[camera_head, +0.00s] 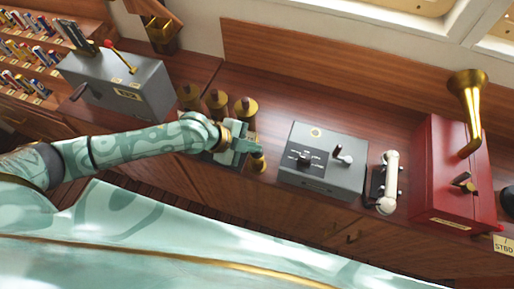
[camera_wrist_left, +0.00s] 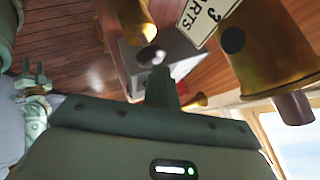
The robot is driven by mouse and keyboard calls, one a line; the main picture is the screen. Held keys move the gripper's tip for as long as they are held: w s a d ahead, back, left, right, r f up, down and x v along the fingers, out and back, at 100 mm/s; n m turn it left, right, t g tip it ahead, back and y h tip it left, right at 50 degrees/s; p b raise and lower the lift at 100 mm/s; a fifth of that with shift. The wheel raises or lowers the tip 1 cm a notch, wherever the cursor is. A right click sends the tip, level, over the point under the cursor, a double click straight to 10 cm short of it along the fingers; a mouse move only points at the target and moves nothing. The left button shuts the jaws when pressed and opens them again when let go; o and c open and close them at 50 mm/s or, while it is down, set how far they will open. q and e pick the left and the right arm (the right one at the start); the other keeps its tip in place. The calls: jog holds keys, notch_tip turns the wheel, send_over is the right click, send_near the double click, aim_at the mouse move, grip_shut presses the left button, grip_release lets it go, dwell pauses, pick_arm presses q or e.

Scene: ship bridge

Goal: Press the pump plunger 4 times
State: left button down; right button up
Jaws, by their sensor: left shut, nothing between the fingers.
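My left gripper (camera_head: 250,146) is shut and empty, at the front edge of the wooden console. It is just above and beside a small brass piece (camera_head: 259,163). I cannot tell for sure which brass part is the pump plunger, and the gripper hides part of that spot. In the left wrist view the shut fingers (camera_wrist_left: 160,88) show between a brass cylinder (camera_wrist_left: 130,30) and a brass bell shape (camera_wrist_left: 265,50). A small pale green pronged part (camera_wrist_left: 34,95) there may be my right gripper; its jaws are unclear.
A grey box with a lever and knob (camera_head: 322,160) is right of the gripper. Beyond it are a white handset (camera_head: 389,182) and a red box (camera_head: 440,175) with a brass horn (camera_head: 470,105). A grey box with a red-tipped lever (camera_head: 120,85) is at the left.

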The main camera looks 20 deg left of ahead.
pick_arm(q)
jog(key=shift+f+b, duration=0.5)
jog(key=shift+f, duration=0.35)
dwell(0.4)
jog(key=shift+r, duration=0.1)
jog(key=shift+r+p, duration=1.85)
jog(key=shift+r, duration=0.05)
jog(key=shift+r, duration=0.1)
notch_tip(320, 180, up, 5)
jog(key=p, duration=0.4)
jog(key=shift+p, duration=0.3)
dwell(1.5)
